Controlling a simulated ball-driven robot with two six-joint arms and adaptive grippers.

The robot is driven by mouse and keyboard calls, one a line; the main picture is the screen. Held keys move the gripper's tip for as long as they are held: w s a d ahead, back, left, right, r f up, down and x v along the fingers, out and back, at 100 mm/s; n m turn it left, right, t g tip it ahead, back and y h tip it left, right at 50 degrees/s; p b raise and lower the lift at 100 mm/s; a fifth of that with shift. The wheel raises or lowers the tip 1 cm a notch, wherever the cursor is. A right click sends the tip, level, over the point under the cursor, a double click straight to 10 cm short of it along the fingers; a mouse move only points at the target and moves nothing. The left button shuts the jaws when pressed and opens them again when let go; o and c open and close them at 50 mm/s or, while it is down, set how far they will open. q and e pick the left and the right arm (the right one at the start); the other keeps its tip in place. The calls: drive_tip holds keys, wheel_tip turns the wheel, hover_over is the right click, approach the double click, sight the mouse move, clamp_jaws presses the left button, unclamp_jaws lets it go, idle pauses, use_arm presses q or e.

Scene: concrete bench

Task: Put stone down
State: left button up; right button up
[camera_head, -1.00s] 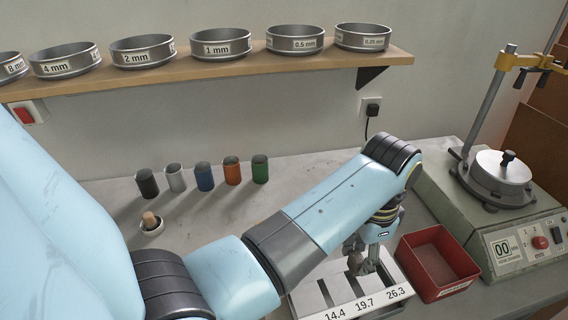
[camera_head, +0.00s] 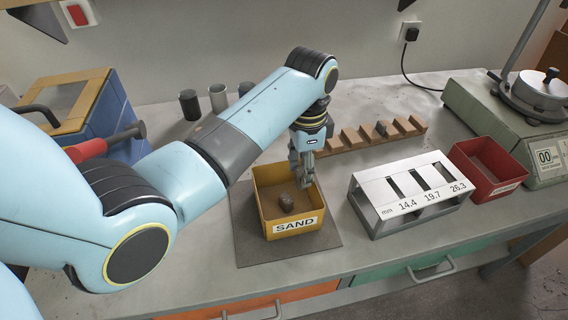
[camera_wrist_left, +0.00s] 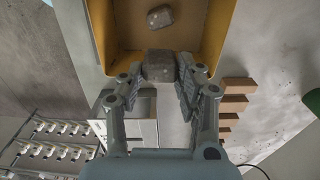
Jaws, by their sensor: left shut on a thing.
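My left gripper (camera_head: 306,184) points down at the back right of the yellow box labelled SAND (camera_head: 292,224). In the left wrist view it is shut on a grey-brown stone (camera_wrist_left: 159,66), held between the two fingertips. The held stone is over or just inside the box edge; its height above the bottom is hard to tell. Another stone (camera_head: 287,201) lies in the box and also shows in the left wrist view (camera_wrist_left: 160,17), apart from the held one. My right gripper is not in view.
The slotted metal gauge (camera_head: 415,174) stands right of the box, with a red box (camera_head: 490,168) beyond it. A notched wooden rack (camera_head: 356,138) lies behind. The SAND box stands on a dark mat (camera_head: 254,247). A blue case (camera_head: 94,112) is at the left.

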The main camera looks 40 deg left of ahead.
use_arm(q)
wheel_tip(320, 180, down, 3)
drive_tip(key=shift+s+r, duration=0.1)
drive_tip(key=shift+s, duration=0.05)
wheel_tip(320, 180, down, 4)
drive_tip(key=shift+f, duration=0.4)
drive_tip(key=shift+f+b, duration=0.15)
drive_tip(key=shift+b, duration=0.15)
drive_tip(key=o, duration=0.9)
drive_tip(key=shift+o, duration=1.3)
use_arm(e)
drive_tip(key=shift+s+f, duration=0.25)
